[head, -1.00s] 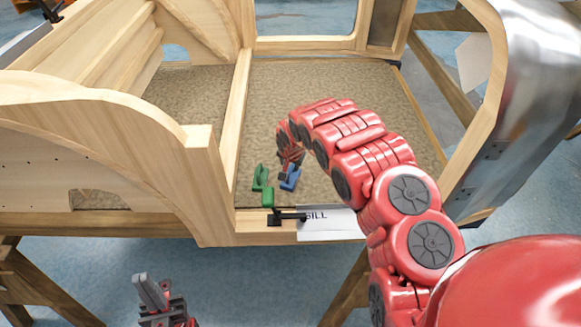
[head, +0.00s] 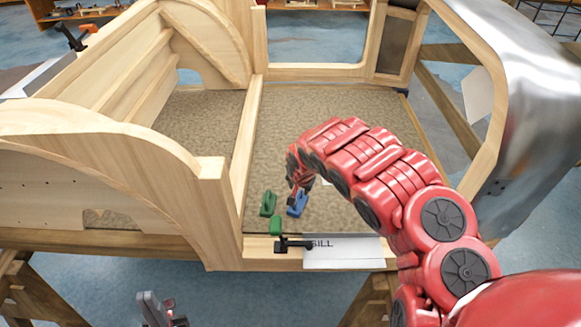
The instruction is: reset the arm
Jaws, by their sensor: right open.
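My right arm comes in from the lower right and arches over the carpeted floor of the wooden bodyframe. Its gripper (head: 294,197) points down beside a blue block-like piece (head: 299,205); the arm's wrist partly hides the jaws, which are open. I cannot tell whether they touch the blue piece. My left gripper (head: 160,310) shows at the bottom edge, below and in front of the frame, cut off by the picture. Its jaw state is unclear.
Two green pieces (head: 268,204) lie left of the blue one. A black clamp (head: 290,244) and a white "SILL" label (head: 343,250) are on the front sill. The wooden frame (head: 211,210) and a metal panel (head: 530,90) surround the floor. The carpet (head: 315,115) behind is clear.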

